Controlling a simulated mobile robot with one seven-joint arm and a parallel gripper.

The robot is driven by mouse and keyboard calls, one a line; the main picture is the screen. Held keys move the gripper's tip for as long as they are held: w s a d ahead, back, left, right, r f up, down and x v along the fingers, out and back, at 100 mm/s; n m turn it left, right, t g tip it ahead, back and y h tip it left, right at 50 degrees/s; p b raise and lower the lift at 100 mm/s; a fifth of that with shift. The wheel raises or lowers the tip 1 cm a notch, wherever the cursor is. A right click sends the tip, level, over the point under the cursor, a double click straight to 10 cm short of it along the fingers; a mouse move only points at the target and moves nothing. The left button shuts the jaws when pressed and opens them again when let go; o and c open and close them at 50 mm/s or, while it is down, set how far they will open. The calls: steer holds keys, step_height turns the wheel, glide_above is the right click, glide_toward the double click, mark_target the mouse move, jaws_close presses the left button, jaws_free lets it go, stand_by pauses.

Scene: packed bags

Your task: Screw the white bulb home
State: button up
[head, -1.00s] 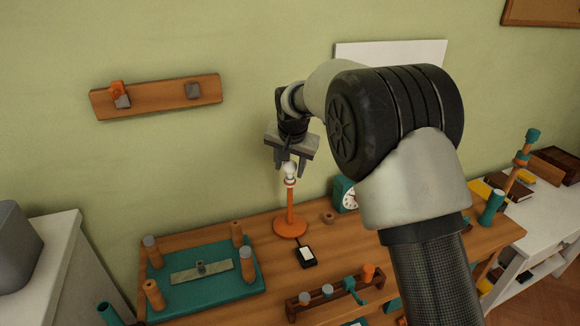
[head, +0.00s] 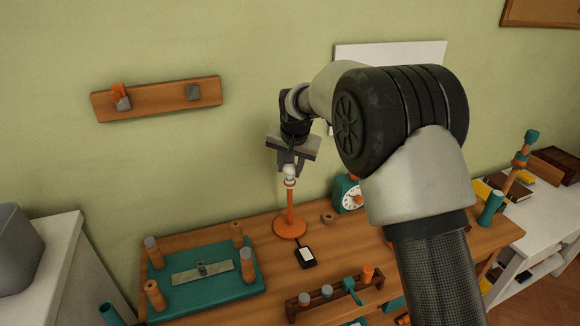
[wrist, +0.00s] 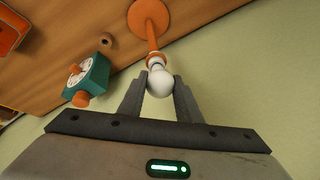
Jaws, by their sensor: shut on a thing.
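The white bulb (head: 290,171) sits upright at the top of an orange lamp stand (head: 290,212) with a round base on the wooden bench. In the wrist view the bulb (wrist: 160,84) shows between the two grey fingers, its neck at the orange stand's (wrist: 151,35) top. My gripper (head: 291,168) is above the stand, pointing down, shut on the bulb. It also shows in the wrist view (wrist: 160,88). How far the bulb's thread is in the socket cannot be seen.
A teal clock (head: 348,193) stands right of the lamp. A black device with a white face (head: 306,253) lies before it. A teal board with pegs (head: 215,283) is at left, a wooden rack (head: 335,300) in front. The wall is close behind.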

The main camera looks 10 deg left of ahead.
steer(key=shift+m+h, duration=0.4)
steer(key=shift+m, duration=0.4)
steer(key=shift+a+r+m+h+p, duration=0.15)
steer(key=shift+m+h+p, duration=0.4)
steer(key=shift+m, duration=1.15)
steer(key=shift+m+h+p, duration=0.55)
steer(key=shift+m+p, duration=0.25)
steer(key=shift+m, duration=0.2)
steer(key=shift+m+h, duration=0.3)
steer(key=shift+m, duration=0.4)
